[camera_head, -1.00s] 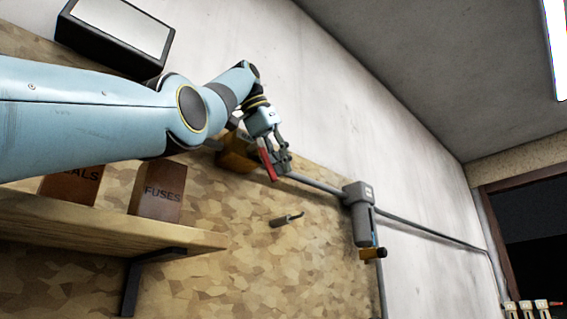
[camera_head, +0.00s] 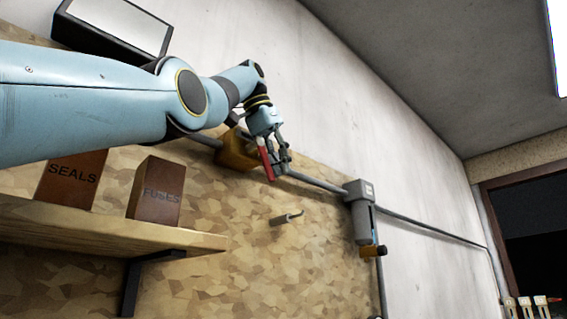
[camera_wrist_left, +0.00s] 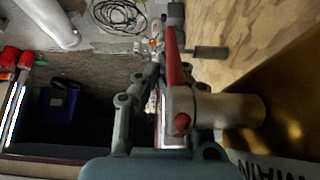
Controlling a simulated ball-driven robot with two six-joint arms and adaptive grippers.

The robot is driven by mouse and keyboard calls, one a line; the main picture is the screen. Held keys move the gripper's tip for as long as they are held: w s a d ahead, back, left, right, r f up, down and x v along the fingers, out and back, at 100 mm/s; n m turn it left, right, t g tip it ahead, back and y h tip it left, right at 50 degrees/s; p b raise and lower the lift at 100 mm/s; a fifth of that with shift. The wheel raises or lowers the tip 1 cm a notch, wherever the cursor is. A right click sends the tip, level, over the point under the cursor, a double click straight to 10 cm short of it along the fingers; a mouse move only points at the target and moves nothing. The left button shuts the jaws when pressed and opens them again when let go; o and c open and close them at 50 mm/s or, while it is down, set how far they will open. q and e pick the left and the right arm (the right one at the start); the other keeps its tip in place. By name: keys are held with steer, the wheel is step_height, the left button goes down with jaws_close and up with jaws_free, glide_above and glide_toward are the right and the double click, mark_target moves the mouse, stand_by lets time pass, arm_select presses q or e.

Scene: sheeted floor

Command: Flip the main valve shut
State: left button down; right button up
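The main valve has a yellow-brown body (camera_head: 236,152) on the wall pipe and a red lever (camera_head: 266,164) that hangs down, slightly tilted. My left gripper (camera_head: 281,158) is at the lever, just to its right in the head view. In the left wrist view the red lever (camera_wrist_left: 173,62) runs upward from its pivot, close beside a grey finger (camera_wrist_left: 128,104) of mine. The other finger is largely hidden, so I cannot tell whether the fingers grip the lever. My right gripper is out of view.
A wooden shelf (camera_head: 110,229) holds a SEALS box (camera_head: 72,180) and a FUSES box (camera_head: 156,192) below my left arm. A peg (camera_head: 287,218) sticks out of the board below the valve. A grey fitting (camera_head: 360,212) sits on the pipe to the right.

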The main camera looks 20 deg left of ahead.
arm_select(q)
steer(key=shift+s+a+f+g+y+p, duration=0.2)
steer(key=shift+f+g+y+p, duration=0.1)
steer(key=shift+g+p, duration=0.5)
stand_by(1.6)
steer(key=shift+r, duration=0.1)
stand_by(0.9)
